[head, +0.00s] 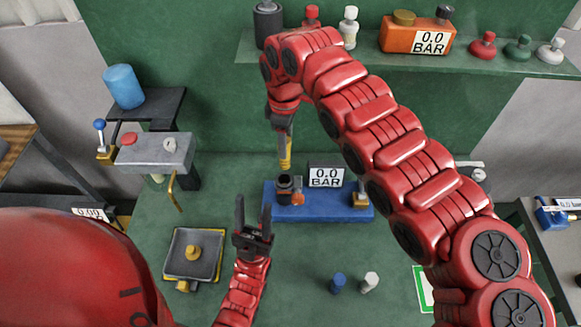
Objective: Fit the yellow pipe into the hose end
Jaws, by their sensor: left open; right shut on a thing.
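My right gripper (284,133) hangs down from the top middle. It is shut on the yellow pipe (286,153), which points downward. Below the pipe is a dark round upright opening (289,187), which appears to be the hose end, on the blue base (322,212). The pipe's lower tip shows just above the opening; I cannot tell whether they touch. My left gripper (253,217) is open and empty, fingers pointing up, in front of the blue base's left end.
A gauge display (326,176) and an orange fitting (298,198) sit on the blue base. A black-and-yellow tray (179,268) is at left. Blue (338,283) and white (370,281) small parts stand in front. The back shelf (470,60) carries bottles and an orange gauge box (417,38).

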